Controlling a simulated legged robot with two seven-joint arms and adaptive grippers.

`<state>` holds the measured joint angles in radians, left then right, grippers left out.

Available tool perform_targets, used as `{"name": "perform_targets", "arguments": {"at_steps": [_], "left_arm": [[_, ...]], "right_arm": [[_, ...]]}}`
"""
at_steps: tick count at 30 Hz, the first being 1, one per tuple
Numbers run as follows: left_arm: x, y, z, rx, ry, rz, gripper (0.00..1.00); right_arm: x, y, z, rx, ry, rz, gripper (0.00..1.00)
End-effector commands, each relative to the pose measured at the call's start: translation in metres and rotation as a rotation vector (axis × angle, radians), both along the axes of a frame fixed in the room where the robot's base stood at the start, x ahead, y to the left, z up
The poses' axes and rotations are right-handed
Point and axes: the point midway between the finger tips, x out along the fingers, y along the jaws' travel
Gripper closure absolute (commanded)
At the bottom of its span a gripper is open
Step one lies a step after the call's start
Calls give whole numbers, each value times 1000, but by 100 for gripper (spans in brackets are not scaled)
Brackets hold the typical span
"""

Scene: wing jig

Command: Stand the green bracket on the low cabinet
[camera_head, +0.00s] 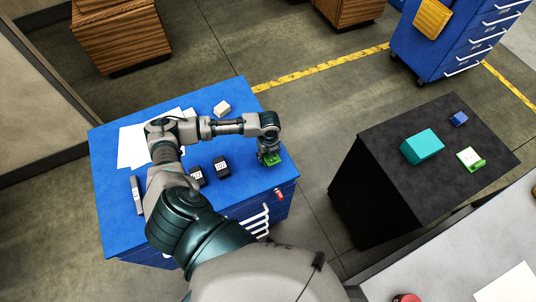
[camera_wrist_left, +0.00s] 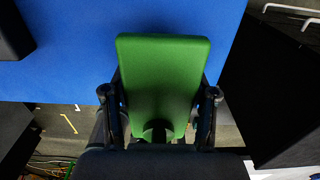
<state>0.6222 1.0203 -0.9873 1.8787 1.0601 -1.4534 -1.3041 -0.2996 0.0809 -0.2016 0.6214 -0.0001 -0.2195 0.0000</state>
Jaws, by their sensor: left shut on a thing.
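My left gripper (camera_head: 269,152) is shut on a green bracket (camera_head: 271,160) at the right edge of the blue drawer cabinet's top (camera_head: 240,110). In the left wrist view the bracket (camera_wrist_left: 163,80) shows as a broad flat green plate between the two fingers (camera_wrist_left: 160,115). Blue surface lies behind its upper part. I cannot tell whether the bracket touches the blue top. A low black cabinet (camera_head: 375,200) stands to the right, apart from the blue one. My right gripper is not in view.
On the black cabinet are a teal block (camera_head: 422,146), a small blue block (camera_head: 459,118) and a green piece with a white face (camera_head: 470,158). Two dark blocks (camera_head: 221,166), white sheets (camera_head: 130,145) and a pale block (camera_head: 222,108) lie on the blue top. Floor separates the cabinets.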

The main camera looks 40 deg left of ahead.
Motion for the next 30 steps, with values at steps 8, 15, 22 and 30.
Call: {"name": "perform_targets", "arguments": {"at_steps": [8, 15, 22, 30], "left_arm": [[0, 3, -10, -1, 0, 1, 99], [0, 3, -11, 0, 0, 1, 17], [0, 0, -11, 2, 0, 1, 17], [1, 2, 15, 0, -4, 0, 17]], "right_arm": [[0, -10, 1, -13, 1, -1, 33], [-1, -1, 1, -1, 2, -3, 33], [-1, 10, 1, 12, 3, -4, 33], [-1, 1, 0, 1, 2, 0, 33]]}}
